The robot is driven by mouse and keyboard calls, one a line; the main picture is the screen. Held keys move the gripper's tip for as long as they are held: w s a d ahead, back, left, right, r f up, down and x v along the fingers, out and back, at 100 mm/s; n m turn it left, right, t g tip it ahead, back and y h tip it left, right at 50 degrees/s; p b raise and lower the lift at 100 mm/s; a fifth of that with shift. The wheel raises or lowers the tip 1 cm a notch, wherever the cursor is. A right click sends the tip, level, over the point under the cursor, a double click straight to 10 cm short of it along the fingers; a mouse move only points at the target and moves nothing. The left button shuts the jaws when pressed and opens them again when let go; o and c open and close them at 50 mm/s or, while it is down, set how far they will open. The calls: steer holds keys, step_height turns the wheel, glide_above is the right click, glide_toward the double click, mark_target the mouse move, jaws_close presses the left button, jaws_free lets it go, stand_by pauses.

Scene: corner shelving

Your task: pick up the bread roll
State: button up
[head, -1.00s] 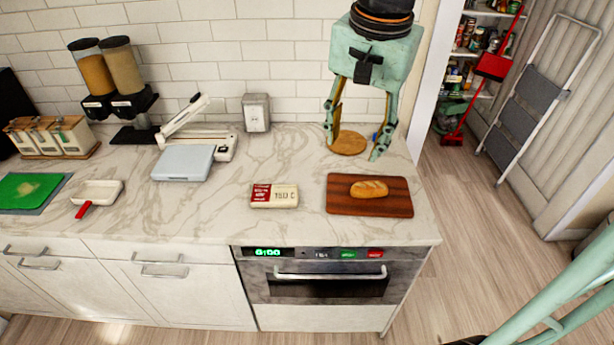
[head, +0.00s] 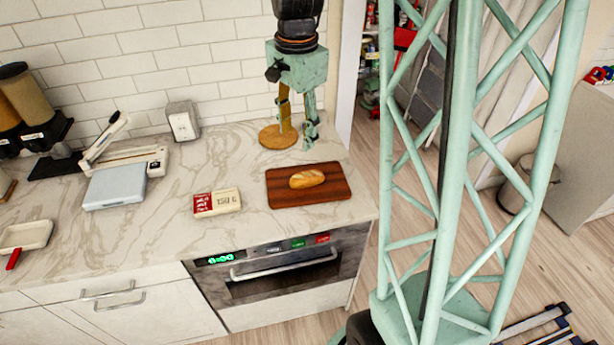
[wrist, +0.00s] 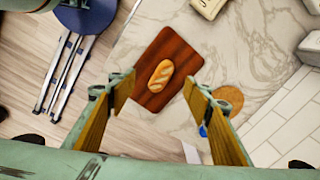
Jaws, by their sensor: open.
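The bread roll (head: 307,179) is golden with scored marks and lies on a dark wooden cutting board (head: 335,189) near the counter's right end. In the wrist view the roll (wrist: 161,76) lies on the board (wrist: 178,52), ahead of and between the fingertips. My gripper (head: 298,135) is open and empty, pointing down behind the board, above the counter near the round wooden board. Its two fingers also show spread apart in the wrist view (wrist: 160,85).
A round wooden board (head: 274,138) lies behind the cutting board. A red and cream box (head: 217,202) lies to its left. A light blue-grey scale-like box (head: 114,186) and a white-armed device (head: 150,157) stand further left. An oven (head: 280,268) is below the counter.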

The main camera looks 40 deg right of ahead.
mark_target(312, 172)
steer(key=w+d+f+m+p, duration=0.2)
steer(key=d+f+m, duration=0.2)
steer(key=d+f, duration=0.3)
steer(key=shift+w+d+f+m+g+p, duration=0.3)
steer(key=shift+w+f+g+p, duration=0.1)
steer(key=shift+f, duration=0.1)
steer(key=shift+f, duration=0.1)
steer(key=shift+f, duration=4.2)
steer(key=shift+f, duration=0.1)
steer(key=shift+s+a+f, duration=0.1)
steer(key=shift+f, duration=0.7)
steer(key=shift+s+a+f, duration=0.1)
steer(key=shift+f, duration=0.65)
steer(key=shift+d+f, duration=0.1)
steer(key=shift+f, duration=0.85)
